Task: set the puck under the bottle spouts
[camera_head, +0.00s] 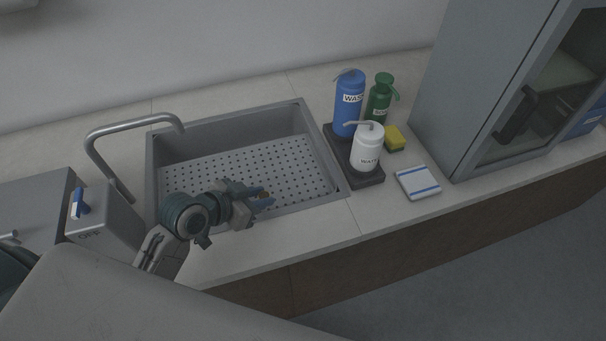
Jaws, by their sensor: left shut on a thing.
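My left gripper (262,197) is over the front right part of the sink. A blue bottle (348,108) and a white bottle (367,150), both with bent spouts, stand on a dark tray (368,181) right of the sink. A green bottle (378,105) with a spout stands behind, beside the blue one. The gripper is left of the bottles and apart from them. My right gripper is not in view.
The sink (300,107) has a perforated floor and a raised rim. A curved faucet (130,122) stands at its left. A yellow sponge (395,139) and a white blue-striped pad (418,183) lie right of the tray. A grey glass-fronted cabinet (470,80) stands farther right.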

